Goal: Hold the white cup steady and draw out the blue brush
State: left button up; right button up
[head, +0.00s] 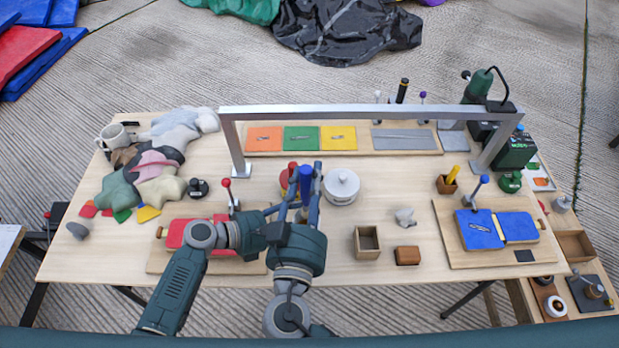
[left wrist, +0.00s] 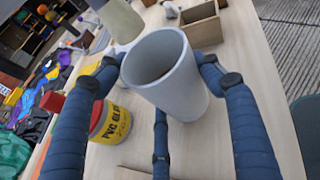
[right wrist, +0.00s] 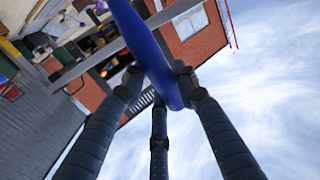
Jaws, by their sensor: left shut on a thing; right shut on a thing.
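The white cup (left wrist: 182,98) shows in the left wrist view, with its open mouth toward the camera and no brush visible inside. My left gripper (left wrist: 160,78) is shut around its wall. The blue brush (head: 306,178) stands up from my right gripper (head: 308,200) in the head view, just right of my left gripper. In the right wrist view the brush (right wrist: 147,48) is a thick blue handle pinched between the fingers. Its lower end is hidden.
A yellow and red glue tin (left wrist: 112,124) stands close beside the cup. A metal arch (head: 370,111) spans the table behind. A wooden box (head: 367,242) and a brown block (head: 407,255) lie to the right.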

pick_arm(q)
jog(key=o, duration=1.3)
jog(key=shift+o, duration=0.2)
jog(key=shift+a, duration=0.1)
jog(key=v, duration=1.2)
